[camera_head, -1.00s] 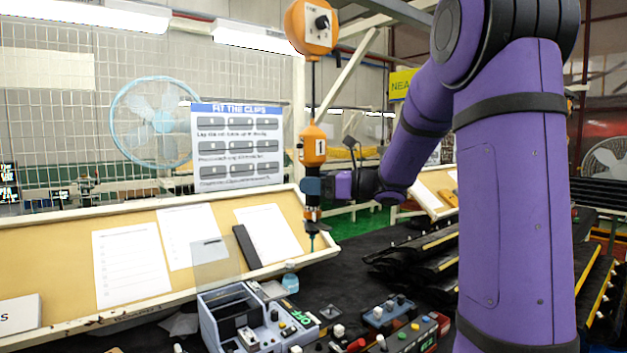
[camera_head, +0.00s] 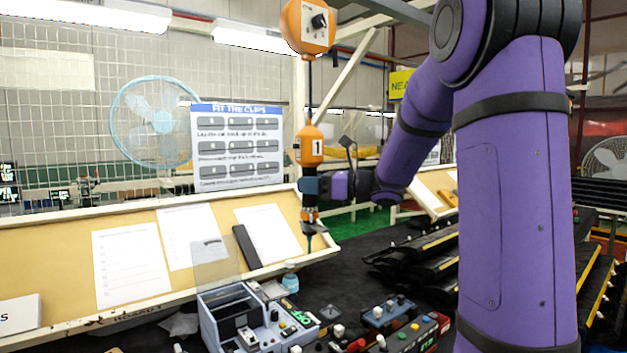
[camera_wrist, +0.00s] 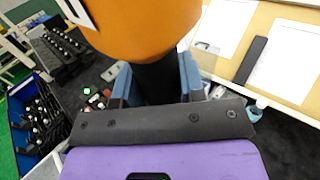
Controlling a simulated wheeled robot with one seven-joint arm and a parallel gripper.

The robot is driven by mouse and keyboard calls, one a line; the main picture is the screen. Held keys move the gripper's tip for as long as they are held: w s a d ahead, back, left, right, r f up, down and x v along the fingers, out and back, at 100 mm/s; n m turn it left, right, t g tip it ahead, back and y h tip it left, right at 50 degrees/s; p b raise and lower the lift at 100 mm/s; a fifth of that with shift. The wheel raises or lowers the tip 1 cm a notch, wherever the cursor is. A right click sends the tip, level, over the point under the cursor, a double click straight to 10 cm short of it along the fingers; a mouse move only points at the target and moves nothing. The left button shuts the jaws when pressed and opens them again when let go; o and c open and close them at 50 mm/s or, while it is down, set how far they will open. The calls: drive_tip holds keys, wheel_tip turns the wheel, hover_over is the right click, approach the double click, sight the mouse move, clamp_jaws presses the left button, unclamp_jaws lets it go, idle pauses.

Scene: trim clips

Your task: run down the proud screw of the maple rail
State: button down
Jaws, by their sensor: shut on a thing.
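An orange hanging screwdriver (camera_head: 310,147) marked 1 hangs on a cable from an orange balancer (camera_head: 308,27). My gripper (camera_head: 310,186) is shut around the dark grip below its orange body. The tool hangs upright, and its thin greenish bit points down above the dark bench. In the wrist view the orange body (camera_wrist: 140,28) fills the top, and the blue fingers of my gripper (camera_wrist: 155,85) stand on both sides of the black grip. I cannot make out the maple rail or its proud screw in either view.
A grey-blue fixture (camera_head: 245,318) and several button boxes (camera_head: 390,312) stand on the dark bench below. A sloped board (camera_head: 75,262) with papers is behind. Dark rails (camera_head: 425,250) lie in racks to the right. A blue bin (camera_wrist: 35,125) shows in the wrist view.

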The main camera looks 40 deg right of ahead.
drive_tip(key=s+a+n+g+y, duration=0.2)
drive_tip(key=s+a+g, duration=0.15)
drive_tip(key=a, duration=1.35)
drive_tip(key=s+a+n+g+y, duration=0.2)
drive_tip(key=s+a, duration=0.2)
drive_tip(key=a, duration=1.2)
wheel_tip(320, 180, down, 20)
drive_tip(key=shift+a, duration=0.35)
drive_tip(key=shift+f, duration=0.55)
idle(1.4)
wheel_tip(320, 180, up, 6)
idle(0.9)
drive_tip(key=shift+r, duration=0.2)
